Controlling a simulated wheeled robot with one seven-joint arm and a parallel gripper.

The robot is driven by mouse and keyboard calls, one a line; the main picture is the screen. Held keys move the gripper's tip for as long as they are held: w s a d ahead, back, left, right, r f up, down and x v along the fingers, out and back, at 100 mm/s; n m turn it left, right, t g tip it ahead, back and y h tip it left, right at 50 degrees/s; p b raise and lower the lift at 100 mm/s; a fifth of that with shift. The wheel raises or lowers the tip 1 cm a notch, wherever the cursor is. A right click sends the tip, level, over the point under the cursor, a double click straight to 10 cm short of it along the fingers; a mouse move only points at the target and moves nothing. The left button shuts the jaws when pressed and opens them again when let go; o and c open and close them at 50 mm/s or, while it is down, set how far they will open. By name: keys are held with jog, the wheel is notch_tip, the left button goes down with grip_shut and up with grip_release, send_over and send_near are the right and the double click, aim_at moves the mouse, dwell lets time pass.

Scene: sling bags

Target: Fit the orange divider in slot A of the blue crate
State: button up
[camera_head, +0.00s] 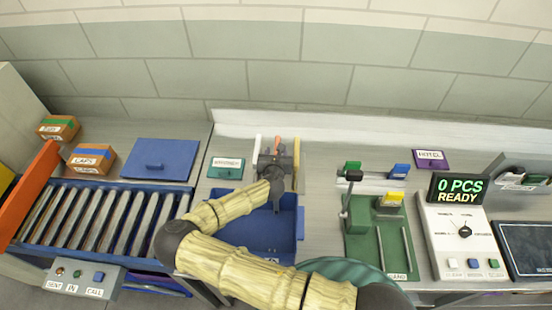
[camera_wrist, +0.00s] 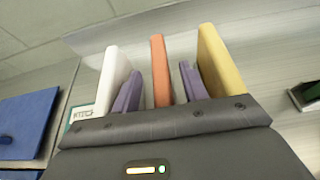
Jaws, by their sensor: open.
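The orange divider (camera_wrist: 160,72) stands upright in the wrist view, between a white divider on its left and a yellow one on its right. My gripper (camera_wrist: 160,82) is open, with one purple finger on each side of the orange divider. Contact cannot be told. In the head view, the orange divider (camera_head: 277,144) shows only its top behind my gripper (camera_head: 277,160). The blue crate (camera_head: 226,232) lies nearer than the dividers, partly under my arm. I cannot make out slot A.
The white divider (camera_wrist: 113,75) and yellow divider (camera_wrist: 220,65) stand close beside my fingers. A roller conveyor (camera_head: 95,215) and a blue panel (camera_head: 158,160) are on the left. A green fixture with a lever (camera_head: 362,245) stands right of the crate.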

jog(key=shift+d, duration=0.1)
grip_shut()
jog(key=shift+r, duration=0.15)
notch_tip(320, 180, up, 9)
jog(key=b, duration=0.3)
jog(key=shift+r, duration=0.55)
dwell(0.3)
